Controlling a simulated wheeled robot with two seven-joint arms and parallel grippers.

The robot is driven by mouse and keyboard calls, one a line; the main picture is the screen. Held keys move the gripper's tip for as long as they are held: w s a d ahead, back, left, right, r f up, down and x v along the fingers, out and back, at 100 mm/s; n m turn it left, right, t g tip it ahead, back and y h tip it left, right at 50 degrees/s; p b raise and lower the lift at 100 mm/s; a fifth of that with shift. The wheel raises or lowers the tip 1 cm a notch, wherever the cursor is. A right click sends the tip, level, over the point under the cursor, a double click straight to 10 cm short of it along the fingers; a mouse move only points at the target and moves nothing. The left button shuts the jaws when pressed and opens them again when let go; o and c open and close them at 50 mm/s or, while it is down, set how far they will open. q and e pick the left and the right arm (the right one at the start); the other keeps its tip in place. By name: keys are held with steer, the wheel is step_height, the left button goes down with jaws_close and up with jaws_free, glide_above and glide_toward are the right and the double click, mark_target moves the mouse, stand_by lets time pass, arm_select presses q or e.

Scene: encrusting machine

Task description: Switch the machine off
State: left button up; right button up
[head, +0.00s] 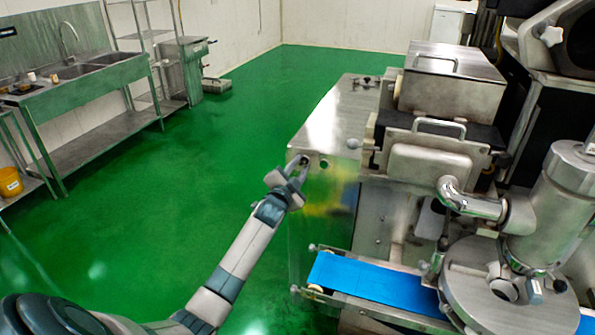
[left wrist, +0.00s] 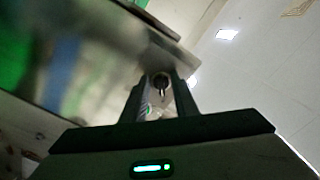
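The encrusting machine (head: 325,125) is a large steel unit on the right of the head view. My left gripper (head: 297,168) is at the upper left corner of its side panel, with its fingers apart. In the left wrist view, a small round dark-rimmed part with a shiny centre (left wrist: 161,83), perhaps the switch, shows between the fingers of my left gripper (left wrist: 160,92). I cannot tell whether the fingers touch it. A small dark round spot (head: 323,163) shows on the panel just right of the gripper in the head view. My right gripper is not in view.
A blue conveyor belt (head: 375,283) sticks out low from the machine. A steel cylinder and round plate (head: 470,285) stand at the right front. The green floor (head: 200,170) between is clear.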

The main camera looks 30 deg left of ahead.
arm_select(q)
steer(key=shift+s, duration=0.2)
steer(key=b+v, duration=0.4)
steer(key=v, duration=1.3)
steer(key=shift+b, duration=0.3)
steer(key=shift+a+f, duration=0.1)
